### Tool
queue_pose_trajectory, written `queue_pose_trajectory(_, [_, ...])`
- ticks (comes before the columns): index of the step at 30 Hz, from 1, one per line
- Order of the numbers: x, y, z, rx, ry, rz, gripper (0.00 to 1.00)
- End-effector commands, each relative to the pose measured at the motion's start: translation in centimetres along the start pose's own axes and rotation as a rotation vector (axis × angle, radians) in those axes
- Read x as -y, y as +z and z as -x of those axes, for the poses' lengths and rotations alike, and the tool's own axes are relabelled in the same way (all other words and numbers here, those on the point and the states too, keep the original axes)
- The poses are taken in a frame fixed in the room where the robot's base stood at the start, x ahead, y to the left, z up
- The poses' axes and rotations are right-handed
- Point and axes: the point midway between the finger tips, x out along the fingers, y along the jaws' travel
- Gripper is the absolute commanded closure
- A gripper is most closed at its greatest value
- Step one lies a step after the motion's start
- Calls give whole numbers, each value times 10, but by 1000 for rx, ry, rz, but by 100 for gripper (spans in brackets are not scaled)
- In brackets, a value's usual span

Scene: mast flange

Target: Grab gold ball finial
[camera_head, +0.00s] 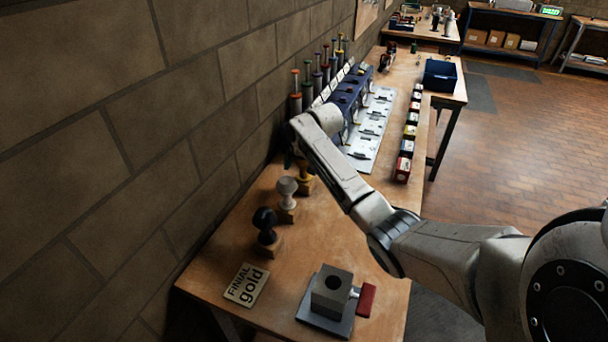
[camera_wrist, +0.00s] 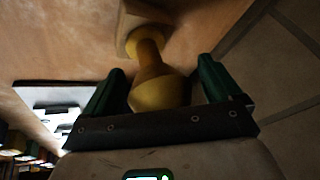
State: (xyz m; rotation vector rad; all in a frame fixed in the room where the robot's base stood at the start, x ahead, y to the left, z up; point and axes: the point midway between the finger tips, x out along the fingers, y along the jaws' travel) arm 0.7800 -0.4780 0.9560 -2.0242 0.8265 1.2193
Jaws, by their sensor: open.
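The gold ball finial (camera_wrist: 158,93) stands on a wooden block (camera_wrist: 138,18) in the wrist view. My gripper (camera_wrist: 161,68) is open, with one green finger on each side of the ball. Small gaps show between the fingers and the ball, so it is not clamped. In the head view, only a low part of the gold finial and its block (camera_head: 306,185) shows; my arm hides the rest. My gripper is mostly hidden behind the arm there.
A pale grey finial (camera_head: 287,189) and a black finial (camera_head: 265,222) stand close by along the wall. A "FINIAL gold" sign (camera_head: 246,285) and a grey block with a hole (camera_head: 331,290) sit nearer. The brick wall (camera_head: 200,120) runs close on the left.

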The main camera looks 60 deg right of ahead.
Motion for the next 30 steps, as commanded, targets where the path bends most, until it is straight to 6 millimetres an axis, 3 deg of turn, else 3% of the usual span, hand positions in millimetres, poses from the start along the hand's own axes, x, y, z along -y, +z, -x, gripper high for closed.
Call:
queue_pose_trajectory(2, [0, 0, 0, 0, 0, 0, 11])
queue_pose_trajectory(20, [0, 0, 0, 0, 0, 1, 68])
queue_pose_trajectory(30, [1, -2, 3, -2, -1, 1, 70])
